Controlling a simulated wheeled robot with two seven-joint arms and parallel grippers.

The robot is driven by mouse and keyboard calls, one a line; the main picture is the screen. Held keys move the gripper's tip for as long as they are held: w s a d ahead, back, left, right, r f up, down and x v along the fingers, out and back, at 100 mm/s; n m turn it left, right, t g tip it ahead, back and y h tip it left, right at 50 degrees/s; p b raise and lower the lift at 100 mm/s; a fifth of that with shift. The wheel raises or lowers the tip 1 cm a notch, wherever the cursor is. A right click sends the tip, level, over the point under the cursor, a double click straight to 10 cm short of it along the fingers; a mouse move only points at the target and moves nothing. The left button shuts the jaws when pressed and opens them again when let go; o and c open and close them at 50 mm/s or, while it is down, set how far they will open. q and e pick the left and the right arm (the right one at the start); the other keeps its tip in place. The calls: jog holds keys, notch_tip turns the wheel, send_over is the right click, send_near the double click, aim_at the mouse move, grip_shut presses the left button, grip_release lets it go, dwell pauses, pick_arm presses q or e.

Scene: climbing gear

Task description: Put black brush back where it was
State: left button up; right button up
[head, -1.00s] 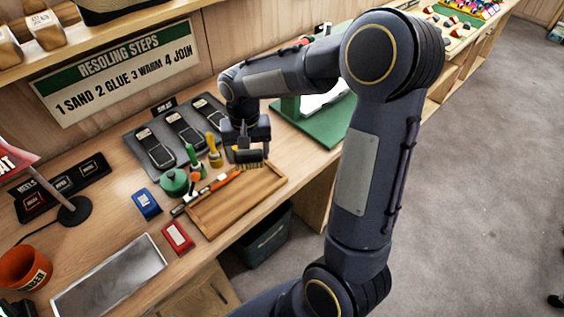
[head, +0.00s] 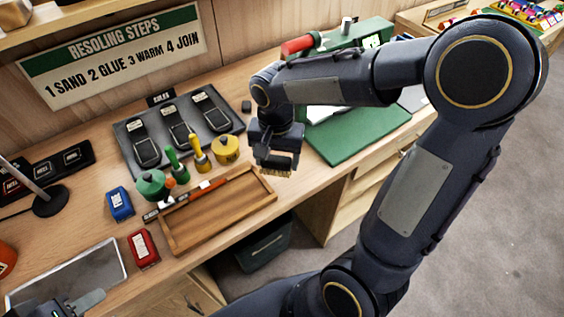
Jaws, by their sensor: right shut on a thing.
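My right gripper (head: 276,163) is shut on the black brush (head: 277,172). The brush's pale bristles hang down, and most of its dark body is hidden by or blends with the gripper. It is held just beyond the far right corner of the wooden tray (head: 262,206), right of the yellow pot (head: 226,149). The tray looks empty inside, with an orange-handled tool (head: 207,190) along its far left edge. Part of my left gripper (head: 88,302) shows at the bottom left, cut off by the frame; its jaw state is unclear.
A green pot (head: 151,184), a green-handled brush (head: 177,166) and a yellow-handled brush (head: 199,154) stand behind the tray. Blue (head: 119,204) and red (head: 143,248) boxes lie left of it. A green mat (head: 360,137) and green machine (head: 352,45) are to the right.

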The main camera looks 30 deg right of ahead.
aim_at(281, 159)
jog(key=w+d+f, duration=0.1)
jog(key=f, duration=0.2)
jog(key=w+d+f, duration=0.1)
jog(key=f, duration=0.1)
jog(key=shift+w+d+p, duration=0.3)
jog(key=shift+w+d, duration=0.05)
jog(key=shift+w+d+f, duration=0.1)
jog(key=shift+f, duration=1.6)
jog(key=shift+f, duration=0.1)
jog(key=shift+f, duration=0.15)
jog(key=o, duration=0.8)
